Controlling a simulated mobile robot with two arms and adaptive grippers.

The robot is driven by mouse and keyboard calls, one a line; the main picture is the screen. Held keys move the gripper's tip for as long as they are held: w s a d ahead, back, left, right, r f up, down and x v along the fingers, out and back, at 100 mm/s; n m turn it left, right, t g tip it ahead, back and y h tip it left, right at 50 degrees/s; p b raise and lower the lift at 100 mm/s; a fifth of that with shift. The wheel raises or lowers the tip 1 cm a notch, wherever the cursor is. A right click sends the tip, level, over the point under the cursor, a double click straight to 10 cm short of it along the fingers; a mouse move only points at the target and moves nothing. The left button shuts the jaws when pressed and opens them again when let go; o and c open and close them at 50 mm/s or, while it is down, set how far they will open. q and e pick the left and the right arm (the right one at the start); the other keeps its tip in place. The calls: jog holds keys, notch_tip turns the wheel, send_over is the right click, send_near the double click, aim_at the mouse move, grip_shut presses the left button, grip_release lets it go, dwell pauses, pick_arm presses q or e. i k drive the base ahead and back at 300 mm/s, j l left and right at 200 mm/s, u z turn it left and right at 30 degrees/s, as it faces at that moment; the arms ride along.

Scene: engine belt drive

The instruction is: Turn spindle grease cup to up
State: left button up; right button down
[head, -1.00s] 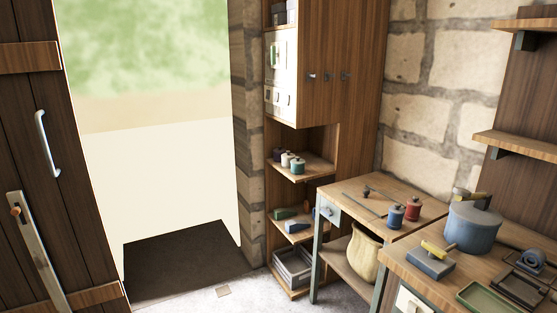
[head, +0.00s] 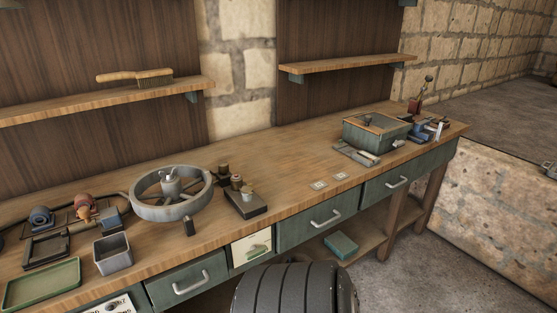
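A grey spoked wheel (head: 140,213) lies flat on the workbench. A small light metal fitting (head: 169,183) stands at its hub. Just right of the wheel, a dark block (head: 246,206) stands by small brass-brown cup-like pieces (head: 236,181). I cannot tell which of these, if any, is the spindle grease cup, or which way it is turned. Neither of my grippers is in view.
The wooden workbench (head: 290,160) has green drawers. A green box (head: 376,133) and tools stand at its right end. A grey bin (head: 113,254) and green tray (head: 41,285) are at left. A dark ribbed rounded object (head: 295,290) is in front of the bench.

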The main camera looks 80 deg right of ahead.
aim_at(224, 166)
jog(key=z, duration=2.2)
jog(key=i+l+z, duration=0.15)
jog(key=i+z, duration=0.35)
jog(key=i, duration=0.15)
